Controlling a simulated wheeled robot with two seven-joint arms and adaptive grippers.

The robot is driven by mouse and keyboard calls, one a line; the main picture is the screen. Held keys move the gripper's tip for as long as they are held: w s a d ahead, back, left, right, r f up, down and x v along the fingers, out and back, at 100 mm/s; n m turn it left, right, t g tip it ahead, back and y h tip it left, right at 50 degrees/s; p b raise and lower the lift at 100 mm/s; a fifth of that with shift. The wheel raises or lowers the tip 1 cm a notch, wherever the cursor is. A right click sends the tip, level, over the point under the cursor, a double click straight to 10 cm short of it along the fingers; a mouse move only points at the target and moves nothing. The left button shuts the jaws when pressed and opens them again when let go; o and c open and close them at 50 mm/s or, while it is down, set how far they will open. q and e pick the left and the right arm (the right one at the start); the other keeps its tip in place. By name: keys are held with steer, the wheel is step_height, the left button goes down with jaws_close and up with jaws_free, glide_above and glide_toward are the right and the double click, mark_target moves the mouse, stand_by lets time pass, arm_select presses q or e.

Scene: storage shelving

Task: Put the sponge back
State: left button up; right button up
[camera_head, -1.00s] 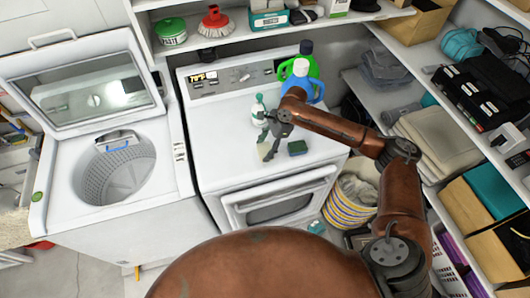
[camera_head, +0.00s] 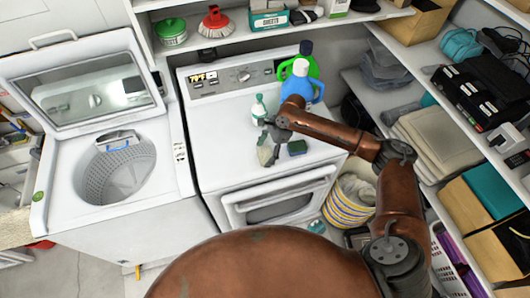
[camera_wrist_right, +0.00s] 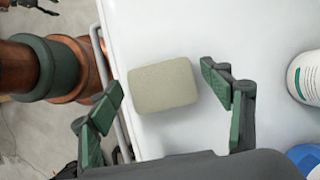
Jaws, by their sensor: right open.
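A pale beige sponge (camera_wrist_right: 165,84) lies flat on the white dryer top (camera_wrist_right: 215,40), between the fingers of my right gripper (camera_wrist_right: 168,88). The gripper is open, with a gap to the sponge on both sides in the wrist view. In the head view the right gripper (camera_head: 268,148) is over the dryer near its front edge and partly covers the sponge (camera_head: 264,155). A dark piece at the top left of the wrist view may be my left gripper (camera_wrist_right: 36,4); its fingers are not clear.
A small white bottle (camera_head: 258,107), a blue jug (camera_head: 298,88) and a green jug (camera_head: 313,66) stand behind. An open washer (camera_head: 118,172) is at left; shelves (camera_head: 180,47) are above and right.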

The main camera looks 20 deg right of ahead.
steer(key=shift+d+r, duration=0.1)
steer(key=shift+r, duration=0.2)
steer(key=v, duration=1.1)
steer(key=shift+d+r+b, duration=0.15)
steer(key=shift+r+b, duration=0.15)
steer(key=shift+b, duration=0.1)
